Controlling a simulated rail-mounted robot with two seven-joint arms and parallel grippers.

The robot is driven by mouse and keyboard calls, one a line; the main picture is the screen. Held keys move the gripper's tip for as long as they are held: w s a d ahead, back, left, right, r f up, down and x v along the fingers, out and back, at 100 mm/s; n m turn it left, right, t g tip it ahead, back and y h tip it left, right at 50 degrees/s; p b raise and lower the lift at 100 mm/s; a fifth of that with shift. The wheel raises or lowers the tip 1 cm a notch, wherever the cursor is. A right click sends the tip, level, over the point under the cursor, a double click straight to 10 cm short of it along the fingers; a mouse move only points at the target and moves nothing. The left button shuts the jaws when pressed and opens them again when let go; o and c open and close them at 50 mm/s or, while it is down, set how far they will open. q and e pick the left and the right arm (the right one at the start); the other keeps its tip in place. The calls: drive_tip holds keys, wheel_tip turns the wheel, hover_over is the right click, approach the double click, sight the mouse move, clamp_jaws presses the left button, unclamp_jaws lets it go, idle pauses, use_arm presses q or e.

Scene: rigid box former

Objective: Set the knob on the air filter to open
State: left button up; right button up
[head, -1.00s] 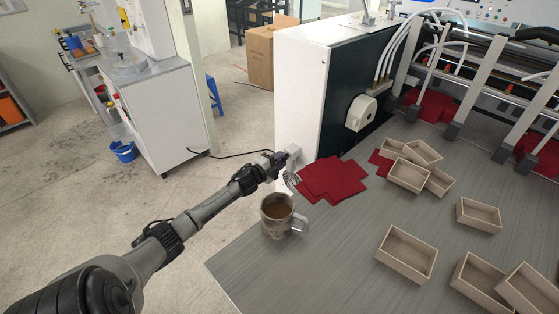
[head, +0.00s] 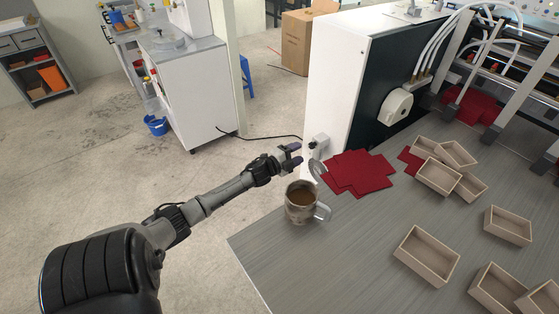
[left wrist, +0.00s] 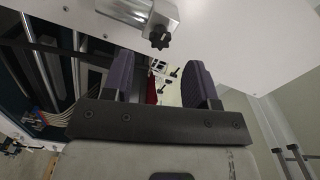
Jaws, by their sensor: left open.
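The air filter (head: 319,143) is a small grey metal unit on the left side of the white machine cabinet, with a rounded grey bowl below it. In the left wrist view its metal block (left wrist: 140,12) is at the top, with a black lobed knob (left wrist: 160,38) on it. My left gripper (head: 293,155) is open and empty, just left of the filter in the head view. In the left wrist view its two dark fingers (left wrist: 160,68) point towards the block, and the knob is beyond the tips, roughly between them. The knob's setting cannot be read. My right gripper is not in view.
A brown mug (head: 301,203) stands at the table's near left edge, just below my gripper. Red cut sheets (head: 357,172) and several wooden trays (head: 427,256) lie on the grey table (head: 350,235).

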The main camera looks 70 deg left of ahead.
use_arm(q)
drive_tip(key=p+v, duration=0.1)
drive_tip(key=v, duration=0.7)
drive_tip(key=shift+s, duration=0.35)
drive_tip(key=shift+d, duration=0.1)
